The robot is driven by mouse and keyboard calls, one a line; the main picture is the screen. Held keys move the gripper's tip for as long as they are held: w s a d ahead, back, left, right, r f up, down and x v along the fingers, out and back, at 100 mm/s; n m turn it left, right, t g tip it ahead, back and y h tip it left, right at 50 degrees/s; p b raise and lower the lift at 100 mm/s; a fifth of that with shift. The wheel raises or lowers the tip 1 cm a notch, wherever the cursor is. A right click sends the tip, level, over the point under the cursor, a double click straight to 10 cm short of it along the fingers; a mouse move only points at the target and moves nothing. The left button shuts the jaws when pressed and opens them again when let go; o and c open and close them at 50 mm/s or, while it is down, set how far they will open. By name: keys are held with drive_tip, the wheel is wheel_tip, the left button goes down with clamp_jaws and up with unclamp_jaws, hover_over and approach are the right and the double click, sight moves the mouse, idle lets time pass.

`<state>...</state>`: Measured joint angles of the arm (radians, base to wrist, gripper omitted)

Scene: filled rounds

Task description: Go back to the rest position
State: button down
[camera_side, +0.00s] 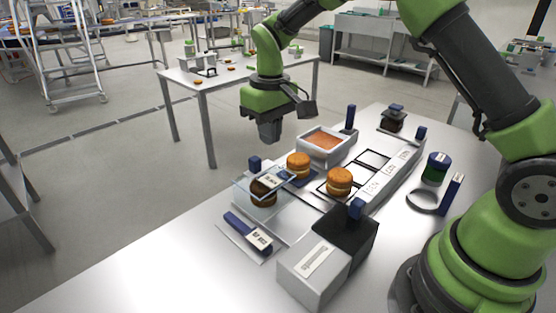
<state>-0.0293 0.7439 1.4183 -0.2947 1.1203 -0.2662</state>
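My gripper (270,130) hangs from the green arm above the far left part of the table, pointing down. Its fingertips are too small and dark to tell whether they are open or shut, and I see nothing held below it. A filled round (298,165) sits upright on the fixture below and to the right of the gripper, apart from it. Another filled round (339,181) sits on a black-outlined square to the right. A darker round (263,193) is partly hidden under a clear plate at the left.
A tray (325,144) with orange filling stands behind the rounds. A grey and black box (327,262) stands at the front. A blue-handled tool (248,233) lies at the front left. A dark green jar (436,168) stands at the right. The table's front left is clear.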

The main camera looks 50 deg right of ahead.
drive_tip(key=s+r+m+t, duration=0.1)
drive_tip(key=s+r+t, duration=0.1)
drive_tip(key=s+r, duration=0.5)
drive_tip(key=s+r+m+t+y, duration=0.1)
drive_tip(key=s+r, duration=0.3)
drive_tip(key=s, duration=0.4)
drive_tip(key=s+a+r+m+t+y, duration=0.1)
drive_tip(key=s+r+t, duration=0.2)
drive_tip(key=s, duration=0.5)
drive_tip(key=shift+s+a+r+m+t, duration=0.25)
drive_tip(key=shift+r+m+t, duration=0.15)
drive_tip(key=shift+t, duration=0.1)
